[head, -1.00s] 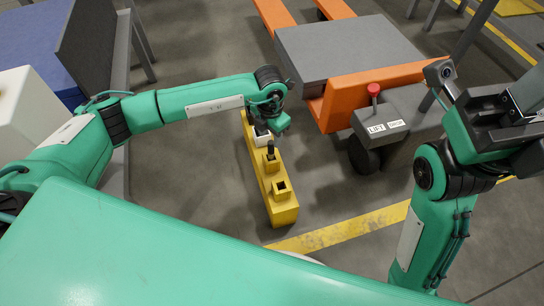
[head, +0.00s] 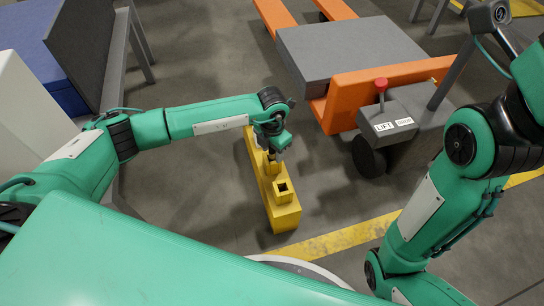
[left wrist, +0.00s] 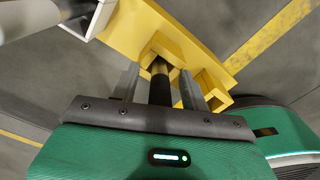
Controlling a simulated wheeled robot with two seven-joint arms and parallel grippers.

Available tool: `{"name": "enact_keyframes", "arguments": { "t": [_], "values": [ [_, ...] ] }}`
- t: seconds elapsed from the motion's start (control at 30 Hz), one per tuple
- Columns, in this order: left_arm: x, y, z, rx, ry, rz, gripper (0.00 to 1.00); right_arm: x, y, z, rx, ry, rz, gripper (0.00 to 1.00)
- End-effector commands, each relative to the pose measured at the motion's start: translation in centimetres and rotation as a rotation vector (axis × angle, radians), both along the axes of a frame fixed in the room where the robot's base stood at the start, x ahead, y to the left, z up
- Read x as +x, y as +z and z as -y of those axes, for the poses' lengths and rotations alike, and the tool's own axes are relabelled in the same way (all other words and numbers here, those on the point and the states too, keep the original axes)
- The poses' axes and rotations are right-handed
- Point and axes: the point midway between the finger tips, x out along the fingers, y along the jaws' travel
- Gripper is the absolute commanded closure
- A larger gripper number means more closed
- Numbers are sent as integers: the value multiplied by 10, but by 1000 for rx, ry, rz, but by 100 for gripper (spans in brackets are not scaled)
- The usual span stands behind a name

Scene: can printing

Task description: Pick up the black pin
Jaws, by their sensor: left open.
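The black pin (left wrist: 160,86) stands in a square yellow socket (left wrist: 165,48) on the yellow stand (head: 284,212). In the left wrist view it shows between the two grey fingers of my left gripper (left wrist: 160,88), which is open around it. I cannot tell whether the fingers touch it. In the head view my left gripper (head: 271,151) is over the middle of the stand and hides the pin. My right arm (head: 435,205) is at the right, and its gripper does not show clearly.
An empty-looking yellow socket (head: 282,188) is at the stand's near end. An orange and grey lift cart (head: 350,55) with a red knob (head: 381,84) stands to the right. A grey panel and blue block (head: 30,60) are at the left. Floor around the stand is clear.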

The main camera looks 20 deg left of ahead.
Motion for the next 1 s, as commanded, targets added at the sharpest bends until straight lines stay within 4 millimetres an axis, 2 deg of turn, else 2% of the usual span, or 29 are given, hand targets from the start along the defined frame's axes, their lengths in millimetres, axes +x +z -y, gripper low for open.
{"name": "enact_keyframes", "arguments": {
  "t": [0.17,0.27,0.4,0.43,0.77,1.0],
  "values": [
    [0,0,0,0,0,0,55,0,1,0,0,0,0,64],
    [0,0,0,0,0,0,70,0,1,0,0,0,0,64],
    [0,0,0,-1,0,0,98,0,1,0,0,0,0,64],
    [0,0,0,-1,0,0,100,0,1,0,-1,0,0,64],
    [0,3,0,-1,0,0,100,0,2,0,0,-1,1,64],
    [0,23,1,-1,0,0,100,0,7,-1,0,-3,3,64]
  ]
}}
